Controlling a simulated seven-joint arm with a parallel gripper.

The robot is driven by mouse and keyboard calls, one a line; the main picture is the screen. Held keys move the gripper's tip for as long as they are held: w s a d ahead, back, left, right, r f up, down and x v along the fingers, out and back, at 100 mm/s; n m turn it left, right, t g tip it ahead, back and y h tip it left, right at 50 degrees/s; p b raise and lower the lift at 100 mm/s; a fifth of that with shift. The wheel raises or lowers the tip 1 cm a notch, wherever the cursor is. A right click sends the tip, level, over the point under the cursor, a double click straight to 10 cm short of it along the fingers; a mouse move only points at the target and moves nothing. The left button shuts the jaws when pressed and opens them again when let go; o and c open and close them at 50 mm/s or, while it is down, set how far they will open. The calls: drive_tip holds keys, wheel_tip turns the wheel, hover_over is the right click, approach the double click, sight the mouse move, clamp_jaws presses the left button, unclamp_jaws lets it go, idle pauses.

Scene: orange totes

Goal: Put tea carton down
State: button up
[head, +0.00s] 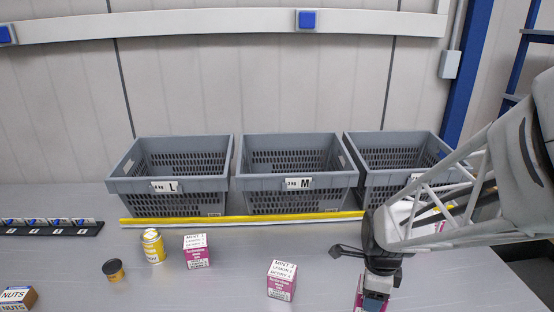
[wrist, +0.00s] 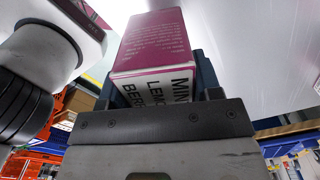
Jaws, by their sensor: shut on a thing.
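My gripper (head: 377,290) is shut on a magenta and white tea carton (head: 359,291) at the lower right of the head view, mostly hidden behind the gripper. In the wrist view the held carton (wrist: 152,50) sits between the fingers, its lettered white face toward the palm. Whether it touches the table is not clear. Two similar cartons stand upright on the table: one (head: 281,280) left of my gripper, and one (head: 197,251) further left and back.
Three grey crates stand at the back, the left (head: 170,206), middle (head: 297,202) and right one (head: 365,185), behind a yellow strip (head: 245,218). A yellow can (head: 152,246), a dark-lidded jar (head: 114,271) and a nuts box (head: 17,298) stand left. Table between the two standing cartons is clear.

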drive_tip(key=w+d+f, duration=0.1)
drive_tip(key=w+d, duration=0.1)
drive_tip(key=w, duration=1.1)
drive_tip(key=shift+f, duration=0.15)
drive_tip(key=shift+f, duration=1.75)
drive_tip(key=shift+f, duration=0.15)
drive_tip(key=o, duration=1.1)
drive_tip(key=shift+c, duration=0.2)
wheel_tip(320, 180, up, 12)
drive_tip(key=shift+r, duration=0.2)
drive_tip(key=shift+s, duration=0.1)
